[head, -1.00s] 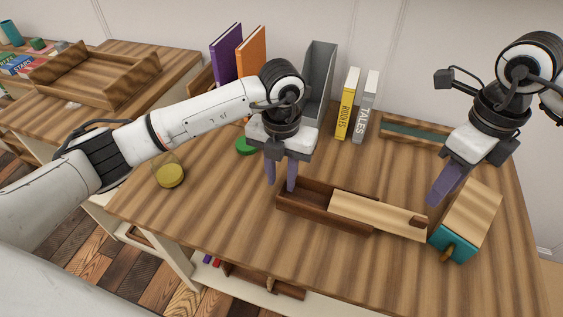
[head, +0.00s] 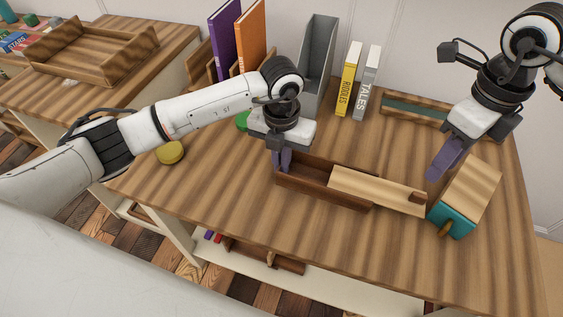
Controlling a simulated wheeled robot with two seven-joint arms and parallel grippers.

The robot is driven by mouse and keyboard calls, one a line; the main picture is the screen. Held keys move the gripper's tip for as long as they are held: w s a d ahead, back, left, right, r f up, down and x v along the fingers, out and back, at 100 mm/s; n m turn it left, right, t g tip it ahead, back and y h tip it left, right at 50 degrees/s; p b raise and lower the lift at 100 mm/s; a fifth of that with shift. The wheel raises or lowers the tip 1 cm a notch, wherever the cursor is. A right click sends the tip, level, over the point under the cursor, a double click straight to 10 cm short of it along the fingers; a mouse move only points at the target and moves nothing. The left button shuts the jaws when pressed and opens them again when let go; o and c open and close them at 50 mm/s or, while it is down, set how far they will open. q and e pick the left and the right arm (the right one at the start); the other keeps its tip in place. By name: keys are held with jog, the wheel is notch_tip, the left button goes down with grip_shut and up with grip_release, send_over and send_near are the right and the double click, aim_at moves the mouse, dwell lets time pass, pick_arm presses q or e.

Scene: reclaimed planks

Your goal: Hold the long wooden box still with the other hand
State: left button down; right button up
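The long wooden box (head: 320,194) is dark brown and lies in the middle of the table. Its left part is open, and a pale sliding lid (head: 375,188) covers its right part and sticks out past the right end. The lid has a small dark knob (head: 415,197). My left gripper (head: 281,163) is at the box's left end, its fingers close together on the end wall; the fingertips are partly hidden. My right gripper (head: 436,172) is above and right of the knob, apart from the lid. Its fingers overlap, so its opening is hidden.
A wooden box with a teal front (head: 452,220) stands close to the lid's right end. Books (head: 346,90) and a grey file holder (head: 318,65) stand behind. A yellow round lid (head: 170,153) lies at left. The table front is clear.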

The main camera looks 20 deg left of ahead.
dwell(0.4)
grip_shut()
jog(key=n+g+y, duration=0.1)
jog(key=n+y, duration=0.3)
jog(key=y, duration=0.2)
send_near(428, 196)
jog(key=a, duration=0.2)
jog(key=d+n+y, duration=0.1)
jog(key=d, duration=0.1)
jog(key=d+n+y, duration=0.1)
jog(key=d, duration=0.2)
jog(key=d+t+y, duration=0.1)
jog(key=d, duration=0.1)
jog(key=shift+s+d+r+n, duration=0.25)
jog(key=shift+s+r+n, duration=0.05)
jog(key=shift+s+n, duration=0.1)
jog(key=shift+a+f, duration=0.2)
jog(key=shift+f, duration=0.15)
jog(key=x, duration=0.9)
jog(key=shift+w+a+r, duration=0.1)
jog(key=shift+r, duration=0.05)
